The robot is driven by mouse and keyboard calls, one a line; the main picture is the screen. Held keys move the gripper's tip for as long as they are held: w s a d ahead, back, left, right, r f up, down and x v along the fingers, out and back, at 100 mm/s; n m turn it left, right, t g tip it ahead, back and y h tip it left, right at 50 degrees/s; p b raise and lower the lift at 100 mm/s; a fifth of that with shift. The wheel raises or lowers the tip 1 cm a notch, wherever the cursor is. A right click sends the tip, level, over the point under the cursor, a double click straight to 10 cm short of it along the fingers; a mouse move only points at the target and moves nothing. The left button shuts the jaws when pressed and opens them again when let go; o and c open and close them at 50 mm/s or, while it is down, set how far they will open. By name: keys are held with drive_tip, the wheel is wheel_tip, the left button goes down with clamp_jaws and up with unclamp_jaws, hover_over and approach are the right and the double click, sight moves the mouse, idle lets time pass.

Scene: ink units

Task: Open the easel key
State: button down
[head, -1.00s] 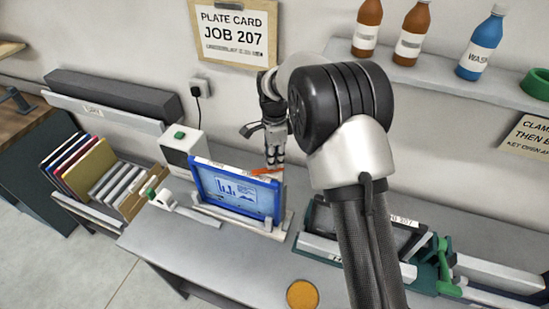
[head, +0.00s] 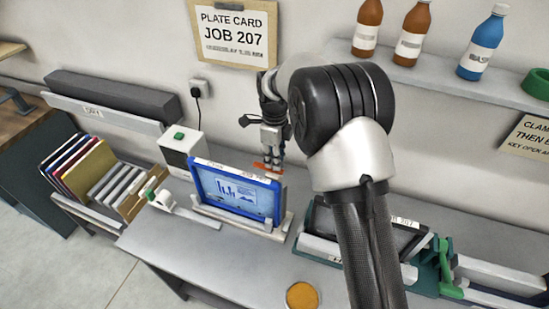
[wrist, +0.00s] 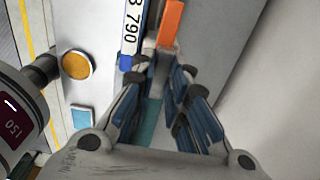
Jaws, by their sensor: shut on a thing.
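The orange easel key (head: 267,167) is behind the top right corner of the blue-framed screen (head: 198,180), which leans on a pale easel stand (head: 240,227). My gripper (head: 270,158) reaches down from above and is shut on the key. In the wrist view the key's orange end (wrist: 172,22) shows just beyond my fingertips (wrist: 160,68), beside the screen's blue and white edge (wrist: 133,28). The exact contact between fingers and key is partly hidden by the fingers.
A white box with a green button (head: 181,146) stands left of the easel. A dark-screened press with green clamps (head: 447,265) is to the right, partly behind my arm. An orange disc (head: 301,296) lies at the bench front. A shelf with bottles (head: 481,42) is above right.

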drive_tip(key=shift+r, duration=0.1)
drive_tip(key=c, duration=1.6)
unclamp_jaws()
drive_tip(key=shift+o, duration=0.2)
wheel_tip(320, 180, up, 12)
